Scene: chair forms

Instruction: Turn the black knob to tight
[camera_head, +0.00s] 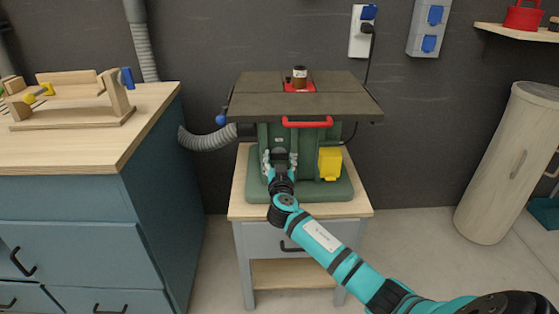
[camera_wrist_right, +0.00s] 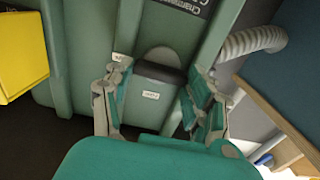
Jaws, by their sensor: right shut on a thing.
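The black knob (camera_wrist_right: 158,82) is on the front of the green machine (camera_head: 325,188), below its dark table top. In the wrist view it shows as a dark block with a small white label, too small to read. My right gripper (camera_head: 279,160) reaches the machine's front, with one finger on each side of the knob. In the wrist view my right gripper (camera_wrist_right: 158,76) is shut on the knob, though the exact contact is hard to see. In the head view the gripper mostly hides the knob. My left gripper is not in view.
A red handle (camera_head: 307,123) is above the gripper, and a yellow box (camera_head: 330,163) sits close to its right. The machine stands on a small wooden-topped cabinet (camera_head: 355,208). A blue workbench (camera_head: 75,195) is at left, with a grey hose (camera_head: 207,139) between.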

